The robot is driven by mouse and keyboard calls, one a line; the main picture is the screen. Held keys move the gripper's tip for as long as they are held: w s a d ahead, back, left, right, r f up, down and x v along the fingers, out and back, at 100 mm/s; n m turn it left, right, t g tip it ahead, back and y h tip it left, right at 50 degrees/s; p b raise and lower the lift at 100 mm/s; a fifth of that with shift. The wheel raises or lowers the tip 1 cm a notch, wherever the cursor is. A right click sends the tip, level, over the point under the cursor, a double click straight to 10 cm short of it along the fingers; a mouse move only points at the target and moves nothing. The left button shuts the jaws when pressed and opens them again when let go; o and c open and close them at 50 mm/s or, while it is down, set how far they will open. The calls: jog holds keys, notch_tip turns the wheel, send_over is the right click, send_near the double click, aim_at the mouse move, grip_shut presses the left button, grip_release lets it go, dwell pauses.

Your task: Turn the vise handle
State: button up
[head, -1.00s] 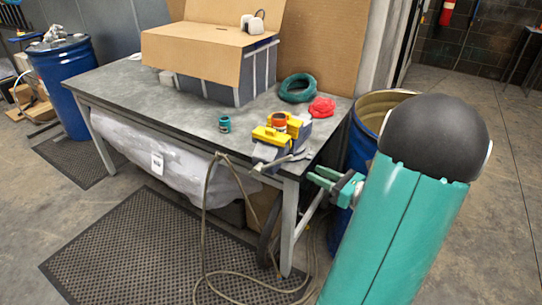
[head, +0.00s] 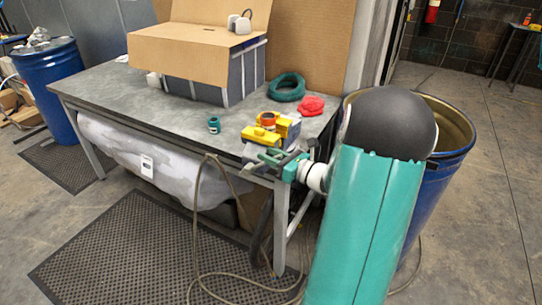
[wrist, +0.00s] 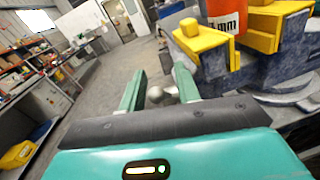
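The vise (head: 289,128) is clamped at the table's front right corner, with blue-grey body and yellow jaw pads. An orange cylinder (head: 267,119) sits between the jaws. In the wrist view, the yellow jaw pad (wrist: 203,38) and orange cylinder (wrist: 222,14) fill the upper right. My gripper (head: 264,160) is at the vise's front end, its fingers spread. In the wrist view my gripper (wrist: 158,82) is open. A grey rounded end of the vise handle (wrist: 155,95) shows low between the fingers; I cannot tell whether they touch it. The rest of the handle is largely hidden.
The grey table (head: 150,97) also holds a teal tape roll (head: 214,125), a green coil (head: 287,87), a red cloth (head: 311,105) and a cardboard-covered box (head: 190,50). A blue drum (head: 440,150) stands at the right. A hose (head: 196,215) hangs in front.

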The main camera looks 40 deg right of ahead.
grip_shut()
jog(key=shift+w+r, duration=0.15)
dwell(0.4)
